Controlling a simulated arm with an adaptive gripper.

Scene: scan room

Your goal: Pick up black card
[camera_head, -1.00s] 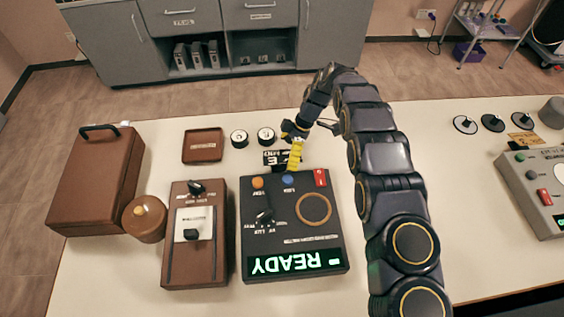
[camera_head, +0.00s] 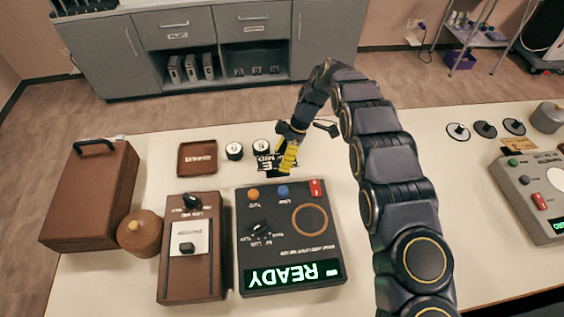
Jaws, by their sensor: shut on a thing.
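The black card (camera_head: 264,161) with white lettering shows just left of the yellow fingers of my gripper (camera_head: 287,158), behind the dark READY console (camera_head: 320,247). My gripper is shut on the black card, at the card's right side. The fingers hide part of the card. A dark patch shows just below the card; I cannot tell whether it is shadow or another card. The exact height of the card above the white table (camera_head: 120,280) is hard to judge.
A brown case (camera_head: 88,195), a round brown pot (camera_head: 140,234) and a brown switch box (camera_head: 190,265) stand at left. A grey console (camera_head: 535,190) is at far right.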

